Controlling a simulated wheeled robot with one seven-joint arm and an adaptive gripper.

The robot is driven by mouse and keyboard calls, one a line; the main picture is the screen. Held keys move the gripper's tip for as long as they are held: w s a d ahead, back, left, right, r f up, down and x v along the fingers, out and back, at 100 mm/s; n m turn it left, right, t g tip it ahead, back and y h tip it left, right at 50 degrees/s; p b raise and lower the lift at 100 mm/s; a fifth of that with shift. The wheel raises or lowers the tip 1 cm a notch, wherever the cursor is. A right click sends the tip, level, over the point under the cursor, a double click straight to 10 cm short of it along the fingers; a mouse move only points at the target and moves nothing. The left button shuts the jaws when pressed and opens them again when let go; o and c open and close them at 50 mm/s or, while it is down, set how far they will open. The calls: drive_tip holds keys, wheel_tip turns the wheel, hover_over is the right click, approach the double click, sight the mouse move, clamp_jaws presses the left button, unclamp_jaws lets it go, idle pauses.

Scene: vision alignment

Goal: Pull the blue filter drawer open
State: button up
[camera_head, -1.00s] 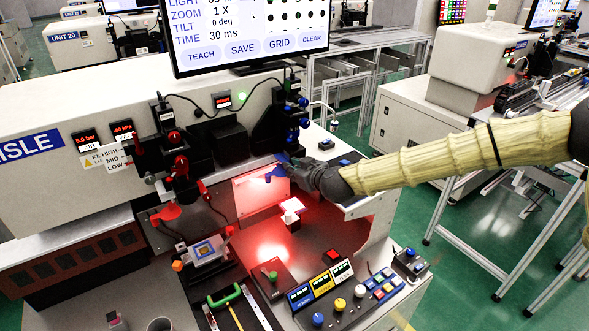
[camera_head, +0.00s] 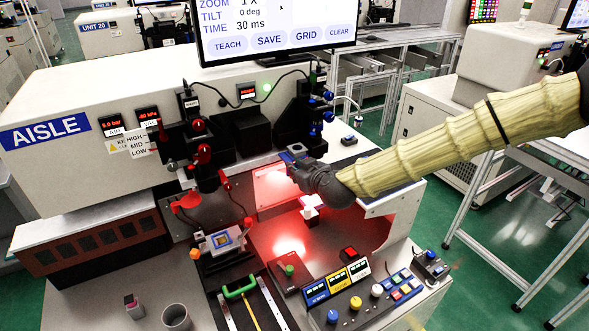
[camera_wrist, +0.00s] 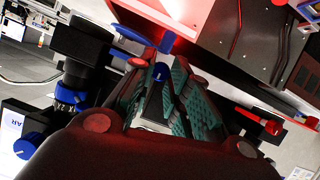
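My gripper (camera_head: 292,156) is at the front of the white inspection machine, beside the right column with blue knobs. In the wrist view its two fingers with teal ribbed pads (camera_wrist: 168,88) stand apart. A blue knob with a pale line (camera_wrist: 160,73) shows between the finger ends; I cannot tell if they touch it. A blue bar-shaped part (camera_wrist: 138,38), perhaps the filter drawer's handle, lies just beyond the fingertips. I cannot make out the drawer body or how far it is out. In the head view the gripper hides most of this spot.
A red-lit panel (camera_head: 272,187) and a small white block (camera_head: 309,212) are below the gripper. The left column has red knobs (camera_head: 204,153). A button panel (camera_head: 352,288) and a green-handled slide (camera_head: 238,291) are in front. A monitor (camera_head: 275,30) stands above.

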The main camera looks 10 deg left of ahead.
drive_tip(key=o, duration=0.4)
drive_tip(key=shift+w, duration=0.1)
drive_tip(key=shift+o, duration=0.2)
drive_tip(key=shift+d, duration=0.1)
drive_tip(key=v, duration=1.2)
